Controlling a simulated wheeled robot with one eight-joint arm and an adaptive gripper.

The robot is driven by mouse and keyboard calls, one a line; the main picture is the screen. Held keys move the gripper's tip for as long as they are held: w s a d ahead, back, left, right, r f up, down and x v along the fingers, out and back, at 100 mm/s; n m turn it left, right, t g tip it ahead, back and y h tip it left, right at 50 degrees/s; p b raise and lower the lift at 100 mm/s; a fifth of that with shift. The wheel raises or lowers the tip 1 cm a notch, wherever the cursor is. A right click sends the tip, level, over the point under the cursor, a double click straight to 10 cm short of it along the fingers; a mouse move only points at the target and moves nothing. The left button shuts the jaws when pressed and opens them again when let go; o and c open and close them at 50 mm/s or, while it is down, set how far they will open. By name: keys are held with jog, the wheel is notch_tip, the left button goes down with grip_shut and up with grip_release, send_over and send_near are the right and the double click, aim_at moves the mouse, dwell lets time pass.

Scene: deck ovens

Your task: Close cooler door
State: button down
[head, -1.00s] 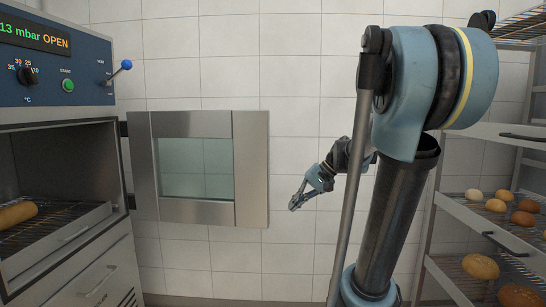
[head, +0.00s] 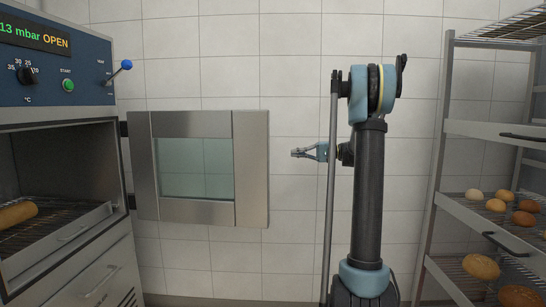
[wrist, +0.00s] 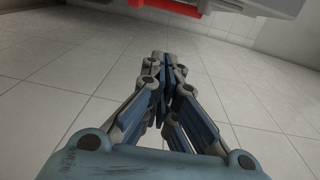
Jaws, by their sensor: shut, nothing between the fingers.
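The cooler door (head: 250,170) is a steel-framed panel with a glass window (head: 195,168). It stands swung open to the right of the cooler (head: 60,190), hinged at the cooler's right front edge. My gripper (head: 294,153) is to the right of the door's free edge in the head view, pointing left and apart from it in the picture. In the wrist view the fingers (wrist: 160,60) are shut together with nothing between them. The cooler's chamber is open and holds a loaf (head: 18,214) on a wire rack.
A control panel (head: 55,58) reads "13 mbar OPEN" and has a lever with a blue knob (head: 127,65). Tiled floor (wrist: 60,80) shows below my gripper, with a red bar (wrist: 180,5) at the top.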

jog(key=s+a, duration=0.2)
jog(key=a, duration=0.8)
jog(key=shift+a+r+y, duration=0.15)
jog(key=shift+a+y, duration=0.1)
jog(key=shift+y, duration=0.05)
dwell(0.4)
